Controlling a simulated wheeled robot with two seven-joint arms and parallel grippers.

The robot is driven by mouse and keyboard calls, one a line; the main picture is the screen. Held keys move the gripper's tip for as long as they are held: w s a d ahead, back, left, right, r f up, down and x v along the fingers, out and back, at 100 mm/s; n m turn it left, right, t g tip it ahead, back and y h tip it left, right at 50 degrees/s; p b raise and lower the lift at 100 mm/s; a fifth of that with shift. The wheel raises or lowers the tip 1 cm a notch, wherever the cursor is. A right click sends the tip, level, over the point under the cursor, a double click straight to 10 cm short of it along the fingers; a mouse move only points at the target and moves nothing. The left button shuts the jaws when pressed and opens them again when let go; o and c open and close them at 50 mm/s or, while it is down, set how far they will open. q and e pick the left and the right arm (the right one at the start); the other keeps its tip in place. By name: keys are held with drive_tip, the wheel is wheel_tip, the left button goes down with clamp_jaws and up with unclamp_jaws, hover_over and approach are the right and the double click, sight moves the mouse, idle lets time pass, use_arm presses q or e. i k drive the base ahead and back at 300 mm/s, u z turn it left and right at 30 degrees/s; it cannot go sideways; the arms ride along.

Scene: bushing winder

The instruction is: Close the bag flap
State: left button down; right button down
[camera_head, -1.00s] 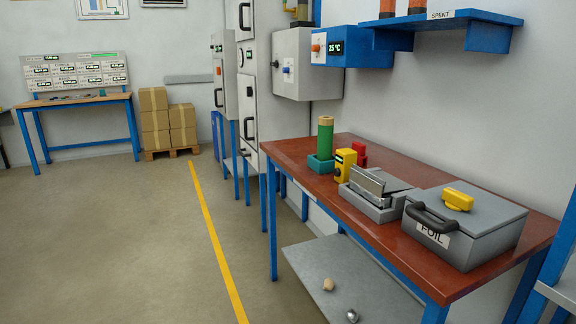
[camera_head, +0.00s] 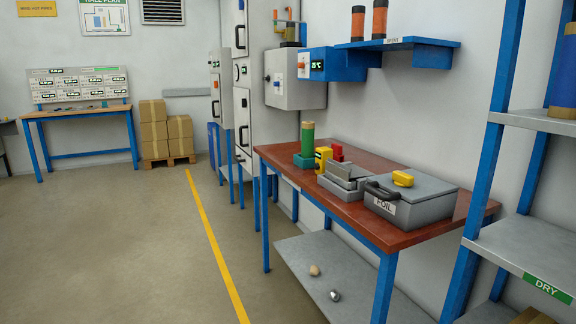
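No bag or bag flap can be made out in the head view. Neither of my grippers is in the view.
A green cylinder (camera_head: 307,139) stands in a teal holder beside yellow and red pieces. Two small round items lie on the lower shelf (camera_head: 300,262). A blue-framed rack (camera_head: 530,246) labelled DRY stands at right. The floor at left is clear.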

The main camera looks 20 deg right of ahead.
sight(355, 171)
drive_tip(key=u, duration=1.15)
drive_tip(key=i, duration=0.35)
drive_tip(key=z, duration=0.8)
drive_tip(key=i, duration=2.1)
drive_tip(key=z, duration=1.9)
drive_tip(key=i, duration=0.85)
drive_tip(key=z, duration=0.8)
